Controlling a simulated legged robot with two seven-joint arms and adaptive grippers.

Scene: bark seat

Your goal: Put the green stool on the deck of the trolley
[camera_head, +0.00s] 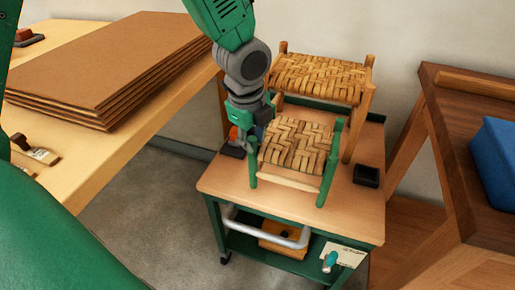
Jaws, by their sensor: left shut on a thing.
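The green stool (295,145) has green legs, a pale front rung and a woven bark seat. It is upright over the front part of the trolley's wooden deck (290,203). Its front feet look at or very near the deck; I cannot tell if they bear on it. My left gripper (266,112) is shut on the stool at its back left corner, by the top of a leg. The fingertips and the stool's back left leg are partly hidden. My right gripper is not in view.
A plain wooden stool (322,78) with a woven seat stands close behind on the trolley. A small black box (367,176) sits on the deck at right. An orange and black item (233,141) is at left. Benches with stacked boards (115,65) and a blue block (497,155) flank the trolley.

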